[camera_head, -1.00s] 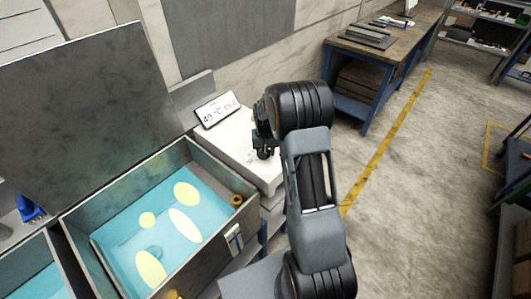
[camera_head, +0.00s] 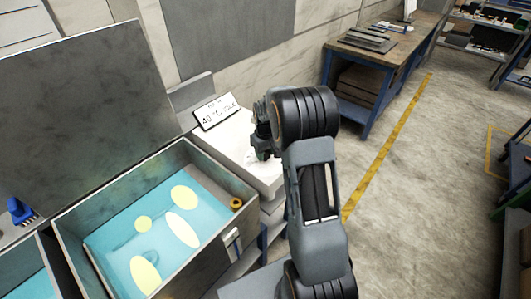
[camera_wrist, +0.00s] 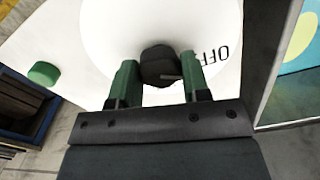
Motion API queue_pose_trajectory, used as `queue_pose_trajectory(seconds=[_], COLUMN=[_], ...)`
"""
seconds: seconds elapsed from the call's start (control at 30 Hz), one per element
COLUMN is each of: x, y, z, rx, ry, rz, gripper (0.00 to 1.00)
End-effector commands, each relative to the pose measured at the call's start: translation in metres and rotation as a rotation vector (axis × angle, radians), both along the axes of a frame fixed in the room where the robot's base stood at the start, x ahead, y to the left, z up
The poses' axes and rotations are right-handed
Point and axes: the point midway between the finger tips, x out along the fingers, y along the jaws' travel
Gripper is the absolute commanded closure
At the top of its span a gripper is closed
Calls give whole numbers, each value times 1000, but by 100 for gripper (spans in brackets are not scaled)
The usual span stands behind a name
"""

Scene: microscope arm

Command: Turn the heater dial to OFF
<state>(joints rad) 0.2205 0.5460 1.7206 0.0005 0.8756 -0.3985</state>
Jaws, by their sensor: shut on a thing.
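The heater dial (camera_wrist: 158,64) is a small black knob on a round white face in the wrist view. My gripper (camera_wrist: 159,76) is shut on it, with one green finger on each side. A thin pale mark shows at the knob's lower right. The OFF label (camera_wrist: 215,56) is printed upside down on the face, to the right of the knob and apart from it. In the head view my gripper (camera_head: 261,143) is at the white heater box (camera_head: 226,139), and my wrist hides the dial.
A tilted display (camera_head: 216,112) with a °C reading stands at the back of the box. A green button (camera_wrist: 43,73) lies left of the dial. An open water tank (camera_head: 85,213) with yellow ovals is to the left. A workbench (camera_head: 385,48) stands behind.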

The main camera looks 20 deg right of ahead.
Motion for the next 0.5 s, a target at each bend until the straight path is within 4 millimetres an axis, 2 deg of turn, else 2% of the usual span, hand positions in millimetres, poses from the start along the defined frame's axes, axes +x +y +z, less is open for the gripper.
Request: queue_pose_trajectory(seconds=[0.37,0.4,0.5], x=[1,1,1], y=[0,0,0], z=[1,1,1], rx=[-1,-1,-1], ry=[-4,-4,-3], rz=[6,6,6], gripper=[81,53,44])
